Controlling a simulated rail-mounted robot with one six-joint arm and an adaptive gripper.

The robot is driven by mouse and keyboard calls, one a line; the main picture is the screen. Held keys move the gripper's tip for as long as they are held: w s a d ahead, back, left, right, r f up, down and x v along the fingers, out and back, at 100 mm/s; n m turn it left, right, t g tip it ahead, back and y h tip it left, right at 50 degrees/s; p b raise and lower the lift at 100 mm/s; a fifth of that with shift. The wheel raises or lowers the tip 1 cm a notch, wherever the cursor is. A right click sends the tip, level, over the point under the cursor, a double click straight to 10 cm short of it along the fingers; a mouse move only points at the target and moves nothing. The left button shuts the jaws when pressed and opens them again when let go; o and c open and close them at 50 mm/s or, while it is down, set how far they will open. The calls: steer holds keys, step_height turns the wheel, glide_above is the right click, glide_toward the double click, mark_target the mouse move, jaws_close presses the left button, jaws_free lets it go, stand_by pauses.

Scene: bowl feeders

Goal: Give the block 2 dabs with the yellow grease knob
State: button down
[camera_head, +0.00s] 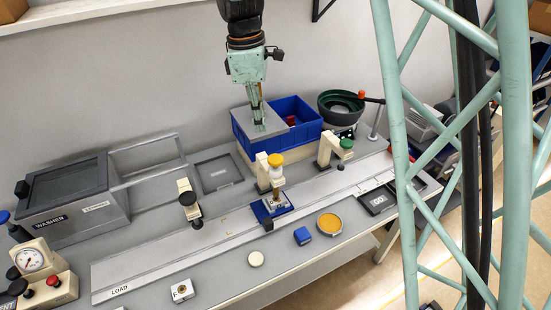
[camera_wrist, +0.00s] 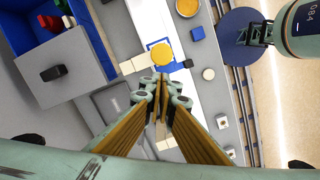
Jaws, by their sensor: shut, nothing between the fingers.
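The yellow grease knob (camera_head: 277,160) tops a cream stand on the bench. In the wrist view the yellow knob (camera_wrist: 162,55) lies just beyond my fingertips. Below it in the head view, a blue fixture (camera_head: 261,212) holds a small pale metallic piece. My gripper (camera_head: 259,122) is shut and empty, pointing down, in front of the grey panel by the blue bin. It is apart from the knob. My fingers (camera_wrist: 161,100) converge in the wrist view.
A green knob (camera_head: 346,144) stands right of the yellow one, and a black knob (camera_head: 188,198) stands left. A round dish with yellow-orange content (camera_head: 329,224) and a cream disc (camera_head: 256,259) lie in front. The blue bin (camera_head: 299,110) and green bowl (camera_head: 341,104) stand behind.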

mark_target(276, 158)
steer(key=shift+d+f, duration=0.1)
steer(key=shift+d, duration=0.05)
stand_by(0.5)
steer(key=shift+s+d+f+p, duration=0.1)
steer(key=shift+d+f+p, duration=1.55)
steer(key=shift+p, duration=1.05)
steer(key=shift+f, duration=0.15)
steer(key=shift+d+f+b, duration=0.2)
steer(key=shift+f+b, duration=0.8)
steer(key=shift+f, duration=0.65)
steer(key=shift+d+f+b, duration=0.15)
steer(key=shift+f+b, duration=0.85)
steer(key=shift+f, duration=0.6)
